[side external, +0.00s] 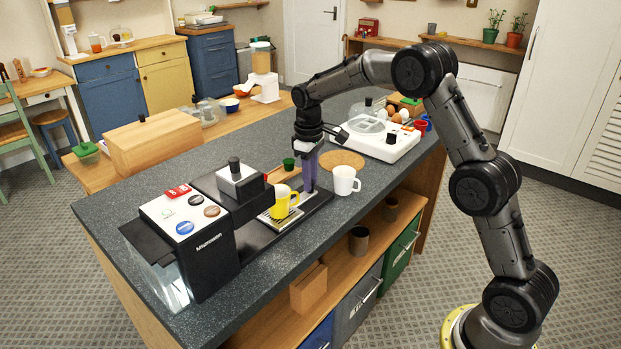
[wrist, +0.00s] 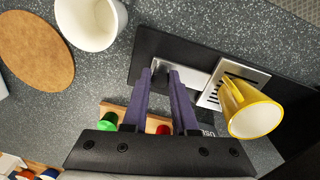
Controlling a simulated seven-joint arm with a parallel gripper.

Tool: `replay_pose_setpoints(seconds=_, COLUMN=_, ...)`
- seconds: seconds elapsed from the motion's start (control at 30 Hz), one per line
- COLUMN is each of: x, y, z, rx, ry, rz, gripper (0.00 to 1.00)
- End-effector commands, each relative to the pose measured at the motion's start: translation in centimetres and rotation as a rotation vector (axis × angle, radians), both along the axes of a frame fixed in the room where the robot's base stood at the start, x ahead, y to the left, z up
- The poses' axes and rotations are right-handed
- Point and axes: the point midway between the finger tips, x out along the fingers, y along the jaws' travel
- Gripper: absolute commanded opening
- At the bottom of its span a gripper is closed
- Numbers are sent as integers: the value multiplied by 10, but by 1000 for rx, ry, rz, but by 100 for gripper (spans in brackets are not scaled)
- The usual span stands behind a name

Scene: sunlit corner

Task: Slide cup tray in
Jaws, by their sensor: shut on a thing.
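The coffee machine (side external: 212,225) stands on the dark counter with its black base reaching toward my gripper (side external: 309,188). The cup tray, a silver slotted plate (side external: 284,222), sits on that base and also shows in the wrist view (wrist: 211,95). A yellow mug (side external: 283,202) stands on the tray; it also shows in the wrist view (wrist: 252,110). My gripper (wrist: 162,75) points down with its purple fingers at a silver part beside the slotted plate, shut on what seems to be the tray's end piece. The exact contact is hard to make out.
A white mug (side external: 345,181) and a round cork mat (side external: 341,159) lie close to my gripper. A wooden holder with a green and a red capsule (wrist: 163,130) is on its other side. A white appliance (side external: 375,138) stands farther along the counter.

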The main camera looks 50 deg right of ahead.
Motion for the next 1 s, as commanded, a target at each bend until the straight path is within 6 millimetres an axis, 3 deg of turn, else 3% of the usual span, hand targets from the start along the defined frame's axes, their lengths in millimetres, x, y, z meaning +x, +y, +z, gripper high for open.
replay_pose_setpoints(seconds=0.73, x=0, y=1, z=1, rx=-2, ry=-2, rz=1, gripper=0)
replay_pose_setpoints(seconds=0.87, x=1, y=18, z=2, rx=-1, ry=-3, rz=5, gripper=0)
replay_pose_setpoints(seconds=1.0, x=1, y=56, z=2, rx=-1, ry=-3, rz=8, gripper=0)
